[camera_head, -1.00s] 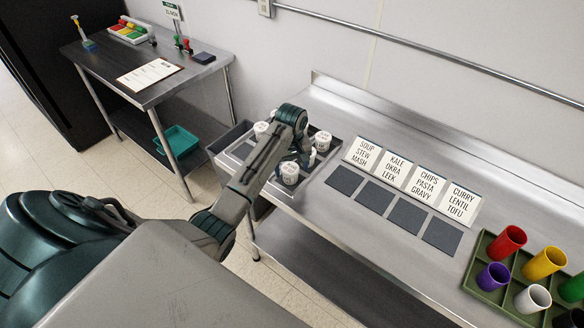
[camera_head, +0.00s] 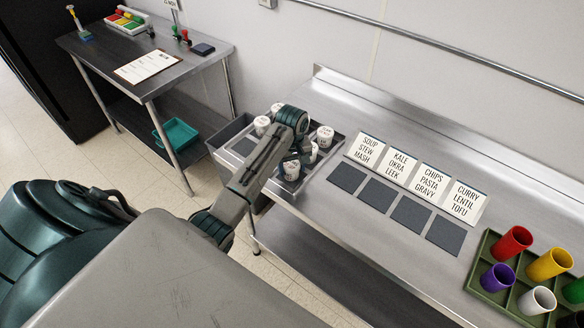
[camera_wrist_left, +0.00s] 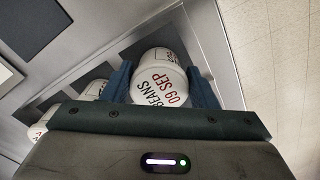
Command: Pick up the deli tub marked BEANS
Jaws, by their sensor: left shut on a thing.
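The deli tub marked BEANS (camera_wrist_left: 162,84) is white, with a lid reading BEANS 09 SEP. In the left wrist view it sits between the two blue fingers of my left gripper (camera_wrist_left: 161,92), which is shut on it. In the head view my left gripper (camera_head: 300,156) is over the tray (camera_head: 282,188) at the counter's left end. My own wrist covers part of the tubs there. I cannot tell whether the held tub is clear of the tray floor. My right gripper is not in view.
Label cards (camera_head: 400,168) and dark squares (camera_head: 377,194) lie to the right. A green tray (camera_head: 478,262) holds coloured cups.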

